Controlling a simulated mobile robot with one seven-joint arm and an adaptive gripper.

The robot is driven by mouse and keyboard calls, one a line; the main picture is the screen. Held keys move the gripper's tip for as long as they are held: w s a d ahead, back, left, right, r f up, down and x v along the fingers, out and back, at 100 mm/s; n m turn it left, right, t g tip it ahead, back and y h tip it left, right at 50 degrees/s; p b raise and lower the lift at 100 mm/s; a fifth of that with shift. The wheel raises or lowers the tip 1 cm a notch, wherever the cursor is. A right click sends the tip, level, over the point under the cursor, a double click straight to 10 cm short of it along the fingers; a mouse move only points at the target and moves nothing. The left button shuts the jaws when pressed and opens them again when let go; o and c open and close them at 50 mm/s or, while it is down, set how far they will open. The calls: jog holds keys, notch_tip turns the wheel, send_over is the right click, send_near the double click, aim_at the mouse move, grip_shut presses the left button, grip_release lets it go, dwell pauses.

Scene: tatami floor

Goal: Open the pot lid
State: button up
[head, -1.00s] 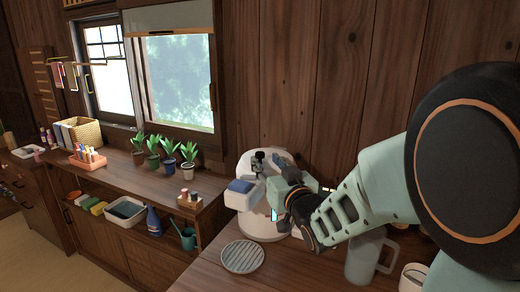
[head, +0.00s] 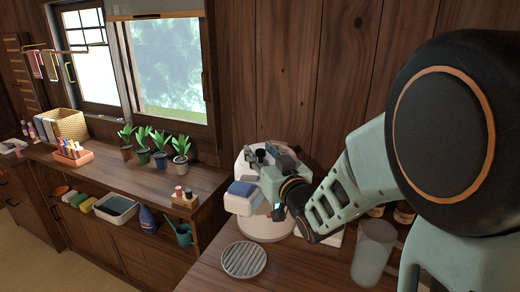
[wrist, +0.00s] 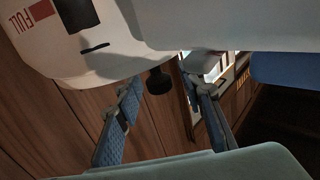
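The white pot (head: 264,229) stands on the wooden counter near the wall. A white block with a blue top (head: 242,189) juts from its front. In the wrist view the pot's white body (wrist: 65,55) fills the upper left, with a red "FULL" mark. A small black knob (wrist: 158,82) shows below the pot's edge, between my fingers in the picture; I cannot tell if they touch it. My gripper (head: 272,156) is over the pot's top and partly hides it. In the wrist view my gripper (wrist: 161,77) is open, its two blue-grey fingers apart. The lid's state is unclear.
A round slatted trivet (head: 244,260) lies in front of the pot. A translucent pitcher (head: 372,256) stands to the right, under my arm. Potted plants (head: 160,158) and a small wooden holder (head: 185,200) stand on the shelf unit at left. The plank wall is close behind.

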jog(key=shift+c, duration=0.7)
grip_shut()
jog(key=shift+r, duration=0.1)
